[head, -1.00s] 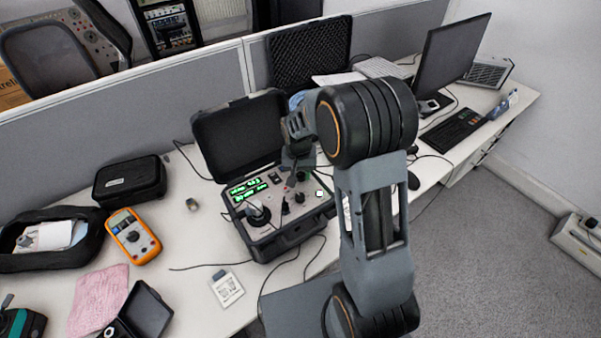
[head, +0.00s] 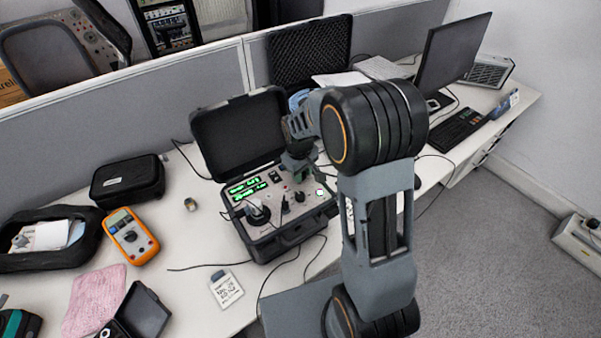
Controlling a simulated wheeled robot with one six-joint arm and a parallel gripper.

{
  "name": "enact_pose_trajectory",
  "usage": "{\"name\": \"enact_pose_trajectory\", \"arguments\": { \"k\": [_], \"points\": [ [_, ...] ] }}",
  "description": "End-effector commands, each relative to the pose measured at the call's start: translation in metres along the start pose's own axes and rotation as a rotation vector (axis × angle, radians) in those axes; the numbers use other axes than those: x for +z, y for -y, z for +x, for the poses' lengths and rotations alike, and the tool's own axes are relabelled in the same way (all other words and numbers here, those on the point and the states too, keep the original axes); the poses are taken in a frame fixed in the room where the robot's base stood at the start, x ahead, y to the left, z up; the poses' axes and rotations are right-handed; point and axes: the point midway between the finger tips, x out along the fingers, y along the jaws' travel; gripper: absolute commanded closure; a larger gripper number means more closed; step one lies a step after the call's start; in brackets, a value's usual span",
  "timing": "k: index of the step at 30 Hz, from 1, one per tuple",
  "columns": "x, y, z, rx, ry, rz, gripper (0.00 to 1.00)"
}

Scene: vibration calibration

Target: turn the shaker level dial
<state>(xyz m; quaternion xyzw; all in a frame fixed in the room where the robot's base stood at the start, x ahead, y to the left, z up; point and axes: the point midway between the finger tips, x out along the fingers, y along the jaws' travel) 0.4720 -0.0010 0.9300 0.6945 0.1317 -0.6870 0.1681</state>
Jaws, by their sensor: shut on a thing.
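The shaker unit is an open black case (head: 283,238) on the desk, with a grey control panel and a lit green display (head: 247,187). A round black-topped part (head: 257,212) sits at the panel's front left, and small dark knobs (head: 300,197) stand near its middle. My gripper (head: 300,174) reaches down to the panel's back right, beside the raised lid (head: 240,132). It is shut on a dial there, apparently the shaker level dial, which is mostly hidden by the fingers and wrist. I cannot read the display or tell how the dial is turned.
A monitor (head: 452,62) and keyboard (head: 453,130) stand at the right. A grey partition (head: 95,125) runs behind.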

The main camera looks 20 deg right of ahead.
Motion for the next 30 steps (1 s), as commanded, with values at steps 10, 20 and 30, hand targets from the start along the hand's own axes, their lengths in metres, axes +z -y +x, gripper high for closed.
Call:
{"name": "enact_pose_trajectory", "arguments": {
  "k": [10, 20, 30],
  "points": [
    [-0.0001, 0.0000, -0.0002, 0.001, -0.016, -0.255, 0.93],
    [-0.0001, 0.0001, -0.0006, 0.000, -0.023, -0.384, 0.93],
    [-0.0002, 0.0002, -0.0007, 0.000, -0.025, -0.414, 0.93]
  ]
}}
